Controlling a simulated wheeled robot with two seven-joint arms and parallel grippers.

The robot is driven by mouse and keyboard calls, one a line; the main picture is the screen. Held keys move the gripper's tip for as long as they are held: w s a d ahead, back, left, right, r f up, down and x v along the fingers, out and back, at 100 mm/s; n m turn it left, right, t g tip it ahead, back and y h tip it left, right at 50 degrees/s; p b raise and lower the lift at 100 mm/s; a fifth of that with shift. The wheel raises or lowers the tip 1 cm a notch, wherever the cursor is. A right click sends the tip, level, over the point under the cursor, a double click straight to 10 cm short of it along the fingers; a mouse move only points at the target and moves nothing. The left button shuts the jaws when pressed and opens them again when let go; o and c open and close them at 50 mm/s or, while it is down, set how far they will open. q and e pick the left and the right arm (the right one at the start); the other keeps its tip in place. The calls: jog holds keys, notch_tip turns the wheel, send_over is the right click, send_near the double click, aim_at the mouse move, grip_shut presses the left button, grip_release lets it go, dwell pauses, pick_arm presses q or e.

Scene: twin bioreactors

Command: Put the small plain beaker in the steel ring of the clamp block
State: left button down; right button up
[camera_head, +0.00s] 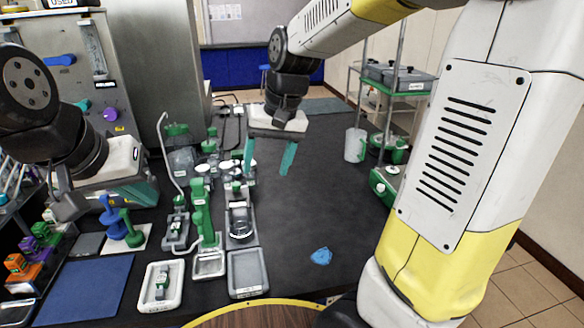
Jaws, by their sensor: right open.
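I cannot pick out the small plain beaker with certainty among the small glassy and white items behind the ring.
Several trays stand at the front, including a white tray (146,301) and a grey tray (232,290). Green stands (209,225) rise beside the ring. A white jug (355,144) and a green-and-white device (381,187) are at the right. The bench centre-right is clear except for a blue piece (321,256).

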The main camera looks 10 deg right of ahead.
jog(key=s+d+r+t, duration=0.2)
jog(key=s+d, duration=0.1)
jog(key=s, duration=0.3)
jog(key=s+d+r+t, duration=0.2)
jog(key=s+d, duration=0.1)
jog(key=s, duration=0.3)
jog(key=shift+s+d, duration=0.25)
jog(key=shift+s, duration=0.05)
dwell(0.4)
